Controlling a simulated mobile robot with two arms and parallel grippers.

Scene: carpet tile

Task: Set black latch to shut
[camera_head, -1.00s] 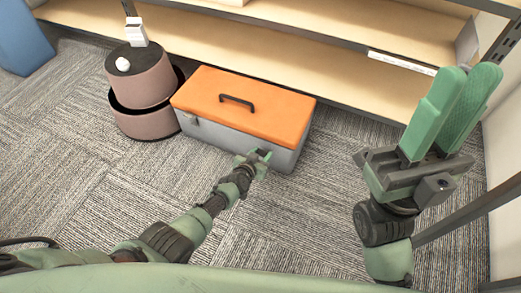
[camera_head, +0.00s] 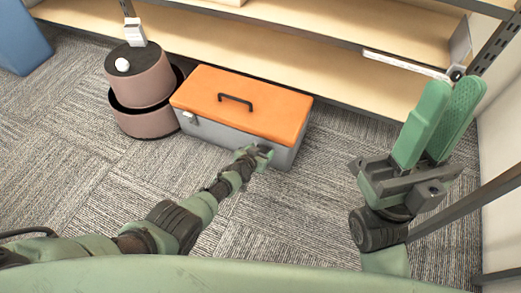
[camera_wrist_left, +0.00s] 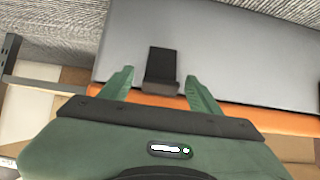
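A toolbox with an orange lid (camera_head: 255,108) and grey body (camera_head: 232,138) stands on the carpet, lid down. The black latch (camera_wrist_left: 163,65) shows in the left wrist view on the grey front, by the orange lid edge (camera_wrist_left: 240,114). My left gripper (camera_head: 262,152) is at the toolbox's front right. In the wrist view its green fingers (camera_wrist_left: 159,78) are open, one on each side of the latch, with gaps visible. Whether the latch lies flush is unclear. In the head view my gripper mostly hides it. My right gripper (camera_head: 437,122) is raised, empty, its fingers slightly apart.
A lighter latch (camera_head: 189,117) is on the toolbox's front left. Stacked brown round containers (camera_head: 140,82) stand left of the toolbox. A wooden shelf (camera_head: 290,58) runs behind. A dark shelf post (camera_head: 497,42) is at right. Carpet in front is free.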

